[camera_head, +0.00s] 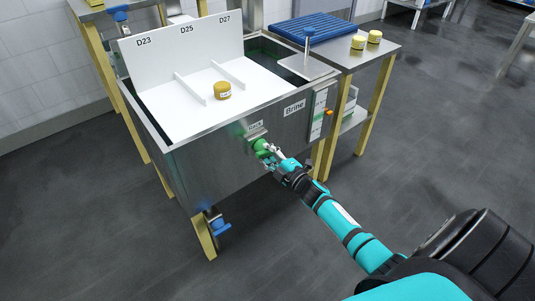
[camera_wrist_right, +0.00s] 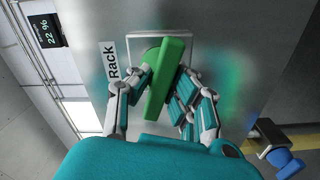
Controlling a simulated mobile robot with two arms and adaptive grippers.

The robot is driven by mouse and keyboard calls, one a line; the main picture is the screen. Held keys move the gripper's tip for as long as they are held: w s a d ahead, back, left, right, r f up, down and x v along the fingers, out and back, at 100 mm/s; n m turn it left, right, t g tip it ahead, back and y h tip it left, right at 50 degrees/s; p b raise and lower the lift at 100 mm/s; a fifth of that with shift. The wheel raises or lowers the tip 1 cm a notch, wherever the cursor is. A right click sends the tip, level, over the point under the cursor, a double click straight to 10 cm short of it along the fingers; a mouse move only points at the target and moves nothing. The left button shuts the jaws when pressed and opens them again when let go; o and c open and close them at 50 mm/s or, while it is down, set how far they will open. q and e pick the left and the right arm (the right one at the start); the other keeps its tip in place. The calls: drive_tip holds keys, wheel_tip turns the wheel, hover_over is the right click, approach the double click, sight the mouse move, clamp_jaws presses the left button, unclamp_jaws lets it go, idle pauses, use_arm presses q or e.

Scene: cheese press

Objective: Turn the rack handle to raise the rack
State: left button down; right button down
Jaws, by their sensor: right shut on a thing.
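The green rack handle (camera_head: 261,146) is on the front wall of the steel brine tank (camera_head: 215,155), under a label reading "Rack". In the right wrist view the handle (camera_wrist_right: 166,75) is a green bar, slightly tilted from upright, in front of a pale square plate. My right gripper (camera_head: 268,153) is shut on the handle, with its fingers on both sides of the bar in the right wrist view (camera_wrist_right: 160,90). The white rack (camera_head: 180,105) shows in the tank with a yellow cheese (camera_head: 222,91) on it. My left gripper is not in view.
A side table at the right bears a blue grated mat (camera_head: 308,28) and two yellow cheeses (camera_head: 358,42). A panel with an orange button (camera_head: 329,113) is right of the handle. A blue valve (camera_head: 220,226) sits below the tank. Open floor lies in front.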

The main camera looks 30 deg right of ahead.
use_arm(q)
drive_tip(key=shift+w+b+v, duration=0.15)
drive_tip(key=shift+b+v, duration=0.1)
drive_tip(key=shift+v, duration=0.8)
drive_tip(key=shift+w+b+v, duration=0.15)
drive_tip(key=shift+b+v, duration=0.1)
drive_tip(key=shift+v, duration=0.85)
use_arm(e)
drive_tip(key=shift+f+n, duration=0.15)
drive_tip(key=shift+n, duration=1.75)
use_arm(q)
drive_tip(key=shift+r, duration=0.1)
use_arm(e)
drive_tip(key=c, duration=1.2)
unclamp_jaws()
drive_tip(key=shift+c, duration=0.2)
drive_tip(key=s+d, duration=0.1)
drive_tip(key=s, duration=1.1)
drive_tip(key=shift+a, duration=0.1)
